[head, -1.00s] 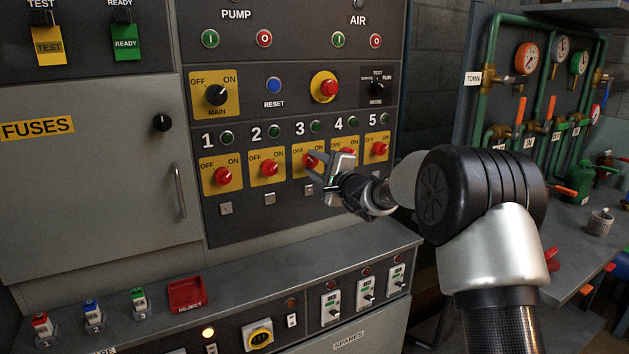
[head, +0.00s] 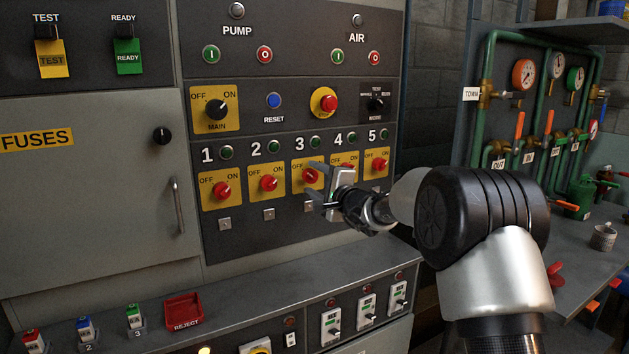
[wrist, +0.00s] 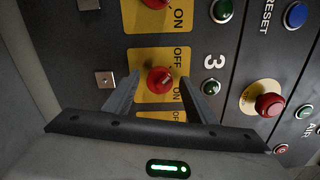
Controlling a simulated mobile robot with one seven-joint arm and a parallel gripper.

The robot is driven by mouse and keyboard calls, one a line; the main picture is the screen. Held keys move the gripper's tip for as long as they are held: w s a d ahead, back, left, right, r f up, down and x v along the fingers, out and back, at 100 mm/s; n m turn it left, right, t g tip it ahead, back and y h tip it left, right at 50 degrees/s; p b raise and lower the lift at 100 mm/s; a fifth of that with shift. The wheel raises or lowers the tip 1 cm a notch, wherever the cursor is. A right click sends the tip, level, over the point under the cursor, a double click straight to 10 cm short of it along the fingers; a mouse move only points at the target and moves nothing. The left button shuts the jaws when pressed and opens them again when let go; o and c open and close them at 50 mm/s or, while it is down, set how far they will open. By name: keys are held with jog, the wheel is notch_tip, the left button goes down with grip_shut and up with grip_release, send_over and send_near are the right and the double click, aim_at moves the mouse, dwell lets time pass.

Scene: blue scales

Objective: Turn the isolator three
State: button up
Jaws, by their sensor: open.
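The isolator three is a red rotary knob (head: 311,176) on a yellow plate marked OFF and ON, under the number 3. In the wrist view its red knob (wrist: 159,80) sits beyond the fingertips and roughly between them, with a pale mark on its face. My gripper (head: 318,181) is open in front of the panel, just right of this knob. In the wrist view the two fingers (wrist: 165,88) stand apart on either side of the knob; I cannot tell whether they touch it. The gripper partly hides the plate of isolator four (head: 346,167).
Isolator two (head: 268,184) stands close on the left and isolator five (head: 379,165) on the right. A red button (head: 329,103) and the main switch (head: 216,109) are above. A desk ledge (head: 200,297) with a red reject tray (head: 184,311) juts out below.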

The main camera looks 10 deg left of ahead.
jog(key=v, duration=1.7)
jog(key=shift+s, duration=0.2)
jog(key=shift+d, duration=0.15)
